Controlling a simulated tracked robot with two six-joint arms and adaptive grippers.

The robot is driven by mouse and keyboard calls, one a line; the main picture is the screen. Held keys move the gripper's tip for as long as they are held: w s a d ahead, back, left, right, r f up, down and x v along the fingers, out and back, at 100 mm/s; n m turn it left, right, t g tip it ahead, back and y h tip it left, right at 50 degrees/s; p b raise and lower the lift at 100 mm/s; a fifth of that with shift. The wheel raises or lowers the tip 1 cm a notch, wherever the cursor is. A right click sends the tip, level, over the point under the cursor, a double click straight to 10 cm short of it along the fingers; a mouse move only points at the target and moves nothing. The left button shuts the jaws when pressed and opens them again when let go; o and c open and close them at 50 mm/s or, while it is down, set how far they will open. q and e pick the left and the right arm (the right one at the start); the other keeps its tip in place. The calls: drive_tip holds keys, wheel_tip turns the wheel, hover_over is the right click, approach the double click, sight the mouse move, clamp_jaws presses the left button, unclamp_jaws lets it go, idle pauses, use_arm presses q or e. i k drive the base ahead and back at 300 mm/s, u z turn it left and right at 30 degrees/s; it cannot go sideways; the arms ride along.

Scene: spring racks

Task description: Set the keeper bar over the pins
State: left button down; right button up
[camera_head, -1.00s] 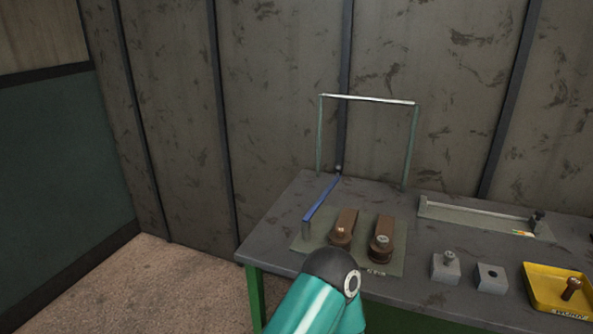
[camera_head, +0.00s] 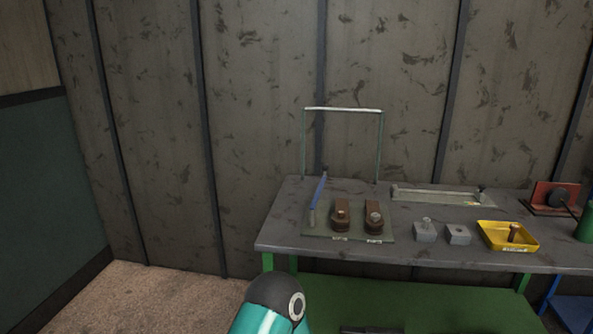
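A long thin blue bar (camera_head: 318,192), which may be the keeper bar, lies along the left side of a grey-green plate (camera_head: 320,231) on the bench. Two brown blocks (camera_head: 341,212) and (camera_head: 374,213) sit side by side on this plate, each with a round pin-like head near its front. The bar is to the left of both blocks, not across them. Neither of my grippers is in view. Only a teal link of my arm with a dark rounded joint shows at the bottom.
The grey bench (camera_head: 285,232) also holds a thin upright frame (camera_head: 343,109), a long shallow tray (camera_head: 435,195), two small grey blocks (camera_head: 424,233) and (camera_head: 458,236), and a yellow tray (camera_head: 508,246) with a brown pin (camera_head: 513,232). A red object (camera_head: 553,194) stands at the right.

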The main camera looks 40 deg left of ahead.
sight(325, 167)
drive_tip(key=u, duration=0.5)
drive_tip(key=i, duration=0.9)
drive_tip(key=u, duration=0.1)
